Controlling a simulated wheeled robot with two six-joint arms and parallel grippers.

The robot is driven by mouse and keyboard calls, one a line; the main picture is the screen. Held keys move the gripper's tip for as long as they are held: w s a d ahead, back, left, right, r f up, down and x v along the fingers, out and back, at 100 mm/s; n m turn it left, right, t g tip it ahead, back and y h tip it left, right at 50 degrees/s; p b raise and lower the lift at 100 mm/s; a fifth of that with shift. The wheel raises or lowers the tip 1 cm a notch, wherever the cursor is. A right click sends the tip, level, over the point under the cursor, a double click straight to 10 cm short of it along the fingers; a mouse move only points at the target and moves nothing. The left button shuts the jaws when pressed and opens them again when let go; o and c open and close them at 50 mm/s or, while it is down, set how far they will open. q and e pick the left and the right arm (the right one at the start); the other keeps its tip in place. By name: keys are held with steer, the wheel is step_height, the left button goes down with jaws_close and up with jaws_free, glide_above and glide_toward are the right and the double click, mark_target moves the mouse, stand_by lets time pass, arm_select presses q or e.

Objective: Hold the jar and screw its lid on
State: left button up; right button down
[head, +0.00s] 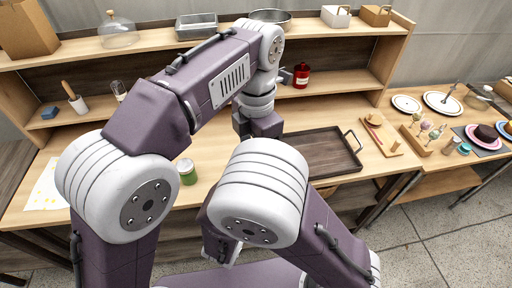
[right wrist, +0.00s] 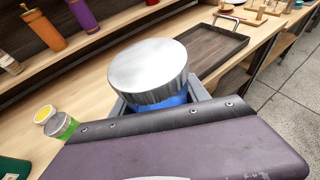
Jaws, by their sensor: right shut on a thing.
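In the right wrist view a wide silver lid (right wrist: 148,68) with a ribbed rim sits over the blue jar (right wrist: 172,101). Only a strip of the jar shows below it, so how tightly the lid sits cannot be told. My right gripper (right wrist: 160,106) is shut with its grey jaws on either side of the jar. In the head view the jar and the right jaws are hidden behind my arm.
The dark tray (head: 310,155) lies on the counter to the right. A green jar (head: 187,172) stands to the left on the counter. A red jar (head: 301,76) is on the shelf behind. A side table at the right holds plates (head: 441,102) and treats.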

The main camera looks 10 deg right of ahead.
arm_select(q)
step_height(320, 180, down, 7)
steer(key=shift+f, duration=0.1)
stand_by(0.3)
steer(key=c, duration=1.5)
steer(key=m, duration=0.3)
steer(key=o, duration=1.6)
steer(key=shift+c, duration=0.2)
